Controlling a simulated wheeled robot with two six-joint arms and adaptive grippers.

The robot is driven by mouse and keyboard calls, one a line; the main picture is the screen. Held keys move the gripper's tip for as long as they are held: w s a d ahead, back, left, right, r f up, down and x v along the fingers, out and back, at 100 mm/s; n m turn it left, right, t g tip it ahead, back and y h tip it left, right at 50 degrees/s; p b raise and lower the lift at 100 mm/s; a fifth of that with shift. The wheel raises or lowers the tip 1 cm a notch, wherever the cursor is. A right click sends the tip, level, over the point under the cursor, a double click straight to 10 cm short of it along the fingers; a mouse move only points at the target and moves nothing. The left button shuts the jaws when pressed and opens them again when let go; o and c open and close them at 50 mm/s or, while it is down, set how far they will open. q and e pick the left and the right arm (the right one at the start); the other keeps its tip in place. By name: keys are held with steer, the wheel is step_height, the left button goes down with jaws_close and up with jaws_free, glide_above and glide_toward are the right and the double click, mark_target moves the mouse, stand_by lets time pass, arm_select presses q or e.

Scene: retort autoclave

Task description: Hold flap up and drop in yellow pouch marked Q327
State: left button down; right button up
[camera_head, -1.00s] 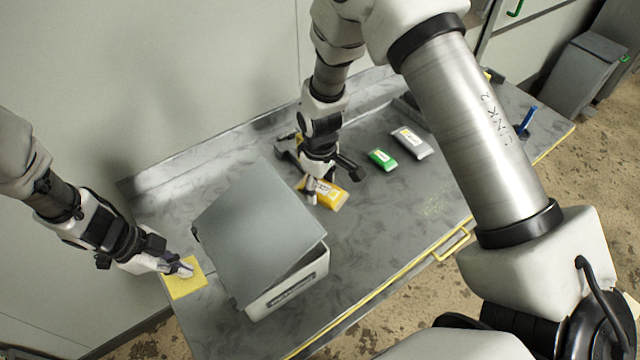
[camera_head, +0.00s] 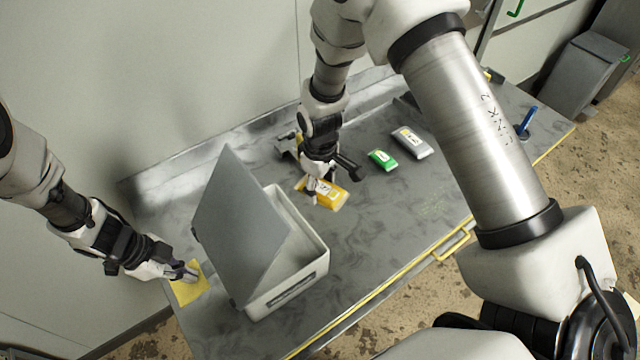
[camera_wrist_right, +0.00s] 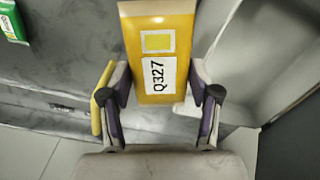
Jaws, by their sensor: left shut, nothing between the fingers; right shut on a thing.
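The yellow pouch marked Q327 (camera_head: 332,198) is at my right gripper (camera_head: 313,192), right of the box. In the right wrist view the pouch (camera_wrist_right: 157,50) shows its Q327 label between the fingers of the right gripper (camera_wrist_right: 158,105), which is shut on it. The pale box (camera_head: 292,284) has a grey flap (camera_head: 238,225) tilted up steeply, its right side raised and part of the inside showing. My left gripper (camera_head: 190,272) is shut and empty, left of the flap and over a yellow pad (camera_head: 190,292). Whether it touches the pad is unclear.
A green pouch (camera_head: 382,159) and a grey pouch (camera_head: 411,142) lie on the table right of my right gripper. A blue item (camera_head: 526,118) stands at the far right. A yellow handle (camera_head: 450,245) is on the front edge. The table's front middle is clear.

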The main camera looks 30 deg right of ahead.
arm_select(q)
steer(key=shift+f, duration=1.35)
steer(key=shift+a+r, duration=0.1)
steer(key=shift+r, duration=0.75)
step_height(320, 180, up, 5)
steer(key=shift+f, duration=0.1)
step_height(320, 180, up, 9)
steer(key=shift+f, duration=0.2)
steer(key=shift+f, duration=0.1)
